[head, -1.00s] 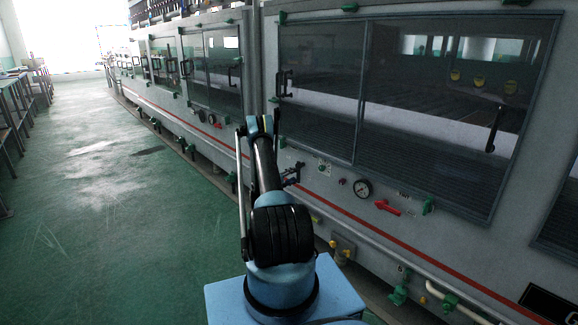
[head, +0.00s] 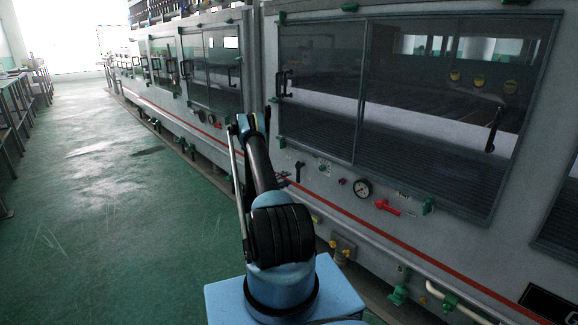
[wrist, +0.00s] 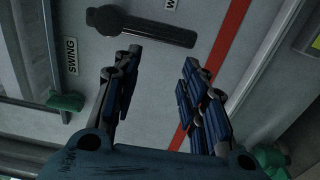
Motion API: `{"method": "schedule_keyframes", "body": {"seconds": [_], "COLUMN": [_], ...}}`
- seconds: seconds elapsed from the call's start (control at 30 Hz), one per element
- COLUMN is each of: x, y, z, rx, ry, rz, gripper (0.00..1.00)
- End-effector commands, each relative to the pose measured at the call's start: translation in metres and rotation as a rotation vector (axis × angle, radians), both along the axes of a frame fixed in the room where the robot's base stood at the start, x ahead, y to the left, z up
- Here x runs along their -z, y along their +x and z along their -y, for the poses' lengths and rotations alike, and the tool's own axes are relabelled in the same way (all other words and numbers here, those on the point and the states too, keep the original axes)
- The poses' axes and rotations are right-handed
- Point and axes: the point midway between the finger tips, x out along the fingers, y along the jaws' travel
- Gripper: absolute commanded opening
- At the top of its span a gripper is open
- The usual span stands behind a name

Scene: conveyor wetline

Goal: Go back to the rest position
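My gripper (wrist: 160,64) shows in the wrist view with its two blue-padded fingers spread apart and nothing between them. It faces the grey machine panel. A black lever handle (wrist: 145,25) on the panel lies beyond the fingertips, and I see a gap between them in the picture. In the head view my arm stands bent in front of the machine (head: 330,215), and the gripper is mostly hidden behind my arm. The black handle (head: 299,171) shows just right of the arm there.
A pressure gauge (head: 362,189), a red lever (head: 387,207) and green valves (head: 398,294) stick out from the machine front. A white pipe (head: 440,290) runs low along it. The green floor (head: 110,220) on the left is clear. A bench (head: 12,115) stands far left.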

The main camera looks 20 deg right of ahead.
Motion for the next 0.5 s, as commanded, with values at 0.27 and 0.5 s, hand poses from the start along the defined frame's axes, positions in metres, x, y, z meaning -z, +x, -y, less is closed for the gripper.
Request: {"method": "schedule_keyframes", "body": {"seconds": [0.27, 0.5], "x": [-0.0002, -0.0002], "y": [-0.0027, -0.0023], "z": [-0.0099, -0.0099], "rx": [-0.001, -0.002], "ry": [0.000, 0.000], "rz": [-0.001, -0.001], "gripper": [0.39, 0.39]}}
